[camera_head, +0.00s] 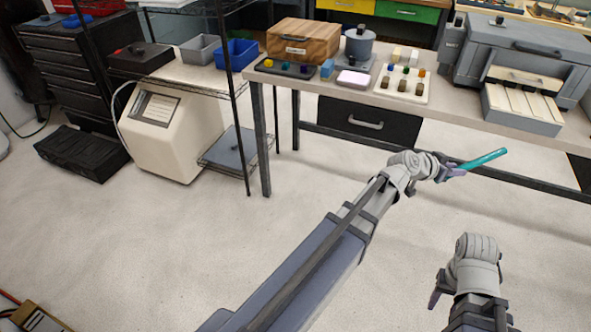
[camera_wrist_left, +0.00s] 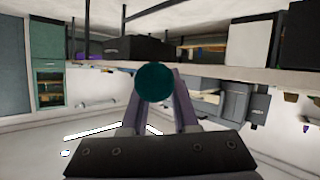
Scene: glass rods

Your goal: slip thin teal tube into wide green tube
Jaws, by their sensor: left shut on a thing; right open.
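The thin teal tube (camera_head: 484,159) is in my left gripper (camera_head: 457,169) in the head view. It points right and slightly up, held in the air in front of the workbench. In the left wrist view the teal tube (camera_wrist_left: 154,82) shows end-on as a dark disc between the two fingers. My right gripper (camera_head: 437,289) is low at the right of the head view, apart from the tube. Only part of its fingers shows, and I see nothing in it. I see no wide green tube in either view.
A workbench (camera_head: 455,112) runs along the back right, with a wooden box (camera_head: 305,40), a pot, trays and a large grey machine (camera_head: 520,55) on it. A wire shelf and a cream machine (camera_head: 165,125) stand at the left.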

